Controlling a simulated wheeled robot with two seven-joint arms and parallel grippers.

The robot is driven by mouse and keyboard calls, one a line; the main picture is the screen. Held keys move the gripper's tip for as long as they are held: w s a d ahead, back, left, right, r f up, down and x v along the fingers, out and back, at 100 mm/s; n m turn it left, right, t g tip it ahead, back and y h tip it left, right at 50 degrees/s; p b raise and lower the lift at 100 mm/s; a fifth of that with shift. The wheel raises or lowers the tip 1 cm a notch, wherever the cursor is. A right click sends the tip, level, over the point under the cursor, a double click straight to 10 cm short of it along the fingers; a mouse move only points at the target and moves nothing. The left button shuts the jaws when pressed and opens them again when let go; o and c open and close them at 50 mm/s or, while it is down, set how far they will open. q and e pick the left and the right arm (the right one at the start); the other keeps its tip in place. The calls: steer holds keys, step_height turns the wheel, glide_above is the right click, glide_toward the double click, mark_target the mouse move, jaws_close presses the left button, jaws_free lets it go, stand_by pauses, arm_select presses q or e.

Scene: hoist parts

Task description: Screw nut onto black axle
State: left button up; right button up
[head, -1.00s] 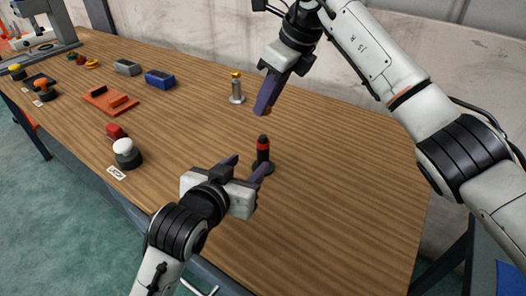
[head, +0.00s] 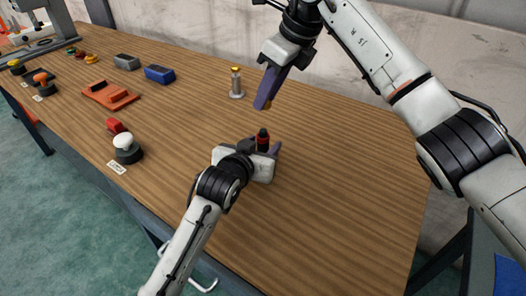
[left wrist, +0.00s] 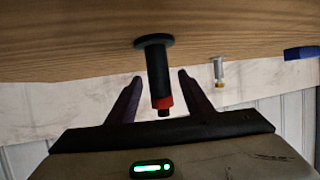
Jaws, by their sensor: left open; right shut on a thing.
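The black axle (head: 263,139), with a red ring near its dark tip, stands upright on the table. In the left wrist view the axle (left wrist: 157,70) appears upside down, its round base on the wood. My left gripper (head: 264,148) is open, with its fingers on either side of the axle; the wrist view shows gaps on both sides. My right gripper (head: 265,101) is shut, above the table and behind the axle. It holds a small brass-coloured nut (head: 268,106), mostly hidden by the fingers.
A silver post with a yellow top (head: 236,84) stands behind and left of the axle. A blue block (head: 159,74), grey block (head: 126,62), orange tray (head: 96,95), red piece (head: 115,125) and white-topped knob (head: 126,147) lie left. The table's right side is clear.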

arm_select(q)
steer(key=shift+w+d+f, duration=0.1)
steer(key=shift+w+f, duration=0.05)
steer(key=shift+w, duration=0.15)
jaws_close()
arm_select(e)
glide_above(263, 130)
steer(key=shift+s+d+f, duration=0.1)
steer(key=shift+d+f, duration=0.05)
steer(key=shift+f, duration=0.65)
steer(key=shift+s+d+f, duration=0.15)
steer(key=shift+f, duration=0.7)
steer(key=shift+s+d+f, duration=0.1)
steer(key=shift+d+f, duration=0.05)
steer(key=shift+f, duration=0.65)
steer(key=shift+f, duration=0.15)
steer(key=shift+f, duration=0.75)
steer(key=shift+f, duration=0.6)
